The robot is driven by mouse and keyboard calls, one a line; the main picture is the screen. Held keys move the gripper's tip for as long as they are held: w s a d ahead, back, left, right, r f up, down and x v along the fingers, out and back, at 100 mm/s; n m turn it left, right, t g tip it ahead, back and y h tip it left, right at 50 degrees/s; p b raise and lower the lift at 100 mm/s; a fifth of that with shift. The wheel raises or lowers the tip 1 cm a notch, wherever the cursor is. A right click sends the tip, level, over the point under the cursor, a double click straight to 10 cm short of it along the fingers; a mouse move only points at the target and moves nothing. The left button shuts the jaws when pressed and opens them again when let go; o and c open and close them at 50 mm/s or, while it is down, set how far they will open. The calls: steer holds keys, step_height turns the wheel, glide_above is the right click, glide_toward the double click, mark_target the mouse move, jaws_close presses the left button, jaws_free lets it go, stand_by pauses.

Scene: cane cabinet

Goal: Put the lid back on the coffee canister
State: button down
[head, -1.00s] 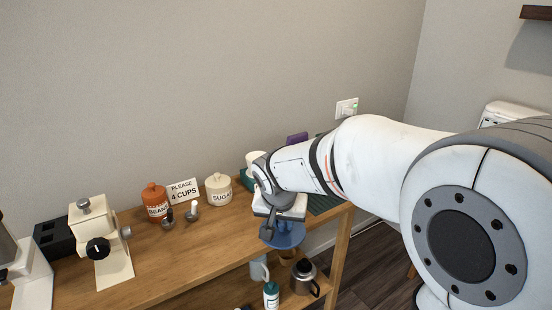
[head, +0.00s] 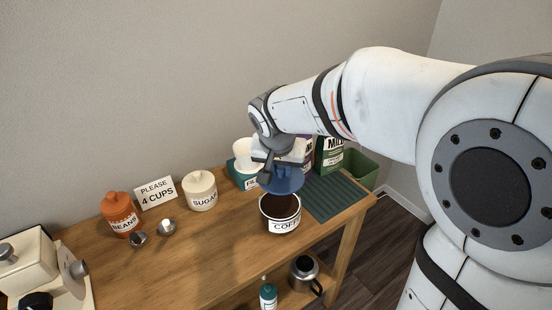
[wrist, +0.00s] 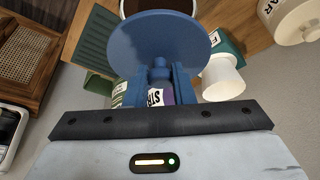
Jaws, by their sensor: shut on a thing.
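My gripper (wrist: 158,82) is shut on the knob of the blue lid (wrist: 160,38). In the head view the lid (head: 283,181) hangs just above the canister's far side, and part of the opening shows in front of it. In the wrist view the lid hides most of the canister; only part of its rim and dark inside (wrist: 150,6) shows beyond the lid.
An orange beans jar (head: 120,214), a "PLEASE 4 CUPS" sign (head: 156,192) and a sugar jar (head: 200,191) stand to the left. A green ribbed mat (head: 335,196) lies right of the canister. A metal jug (head: 304,273) is below.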

mark_target(279, 183)
steer(key=shift+s+f, duration=0.2)
steer(key=shift+f, duration=0.25)
step_height(279, 183, down, 5)
steer(key=b, duration=0.4)
steer(key=shift+a+r, duration=0.1)
steer(key=shift+f, duration=0.25)
steer(key=shift+f+b, duration=0.15)
steer(key=shift+b, duration=0.85)
stand_by(1.5)
stand_by(0.4)
steer(key=c, duration=0.7)
jaws_free()
steer(key=shift+w, duration=0.1)
